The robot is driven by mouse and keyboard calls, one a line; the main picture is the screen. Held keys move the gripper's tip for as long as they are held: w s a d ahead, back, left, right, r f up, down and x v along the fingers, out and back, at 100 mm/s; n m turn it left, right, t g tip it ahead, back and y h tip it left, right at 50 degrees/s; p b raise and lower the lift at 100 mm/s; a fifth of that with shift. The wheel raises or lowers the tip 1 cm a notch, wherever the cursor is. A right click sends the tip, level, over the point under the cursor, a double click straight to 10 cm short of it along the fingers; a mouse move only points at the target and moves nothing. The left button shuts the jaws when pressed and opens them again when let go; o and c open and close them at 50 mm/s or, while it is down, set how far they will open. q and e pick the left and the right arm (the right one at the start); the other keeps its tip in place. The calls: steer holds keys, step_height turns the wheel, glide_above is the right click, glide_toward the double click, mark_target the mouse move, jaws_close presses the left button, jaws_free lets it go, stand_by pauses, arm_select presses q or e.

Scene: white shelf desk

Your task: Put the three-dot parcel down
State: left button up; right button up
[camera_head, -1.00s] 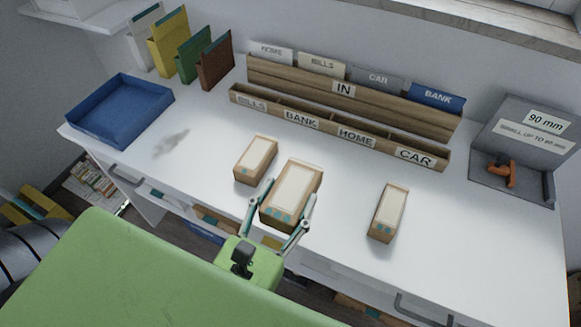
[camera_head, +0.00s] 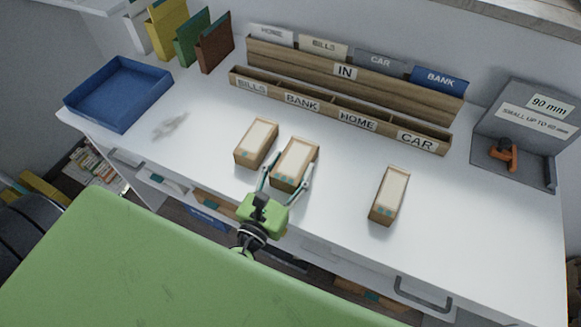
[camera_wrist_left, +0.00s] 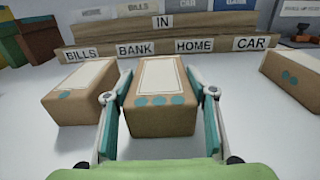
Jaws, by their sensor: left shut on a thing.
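The three-dot parcel (camera_head: 296,158) is a brown box with a pale label and three teal dots, shown clearly in the left wrist view (camera_wrist_left: 160,98). My left gripper (camera_head: 286,177) is shut on it, one finger on each side. The parcel is upright, at or just above the white desk (camera_head: 335,205); I cannot tell whether it touches. A second parcel (camera_head: 257,140) stands close to its left, with one dot showing in the wrist view (camera_wrist_left: 85,92). A third parcel (camera_head: 390,194) stands apart on the right. My right gripper is not in view.
A wooden sorter (camera_head: 345,92) with BILLS, BANK, HOME and CAR slots stands behind the parcels. A blue tray (camera_head: 118,95) is at the left, a grey gauge stand (camera_head: 530,130) at the right. Desk is clear between the held parcel and the right parcel.

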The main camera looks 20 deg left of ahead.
arm_select(q)
steer(key=shift+f, duration=0.15)
steer(key=o, duration=1.4)
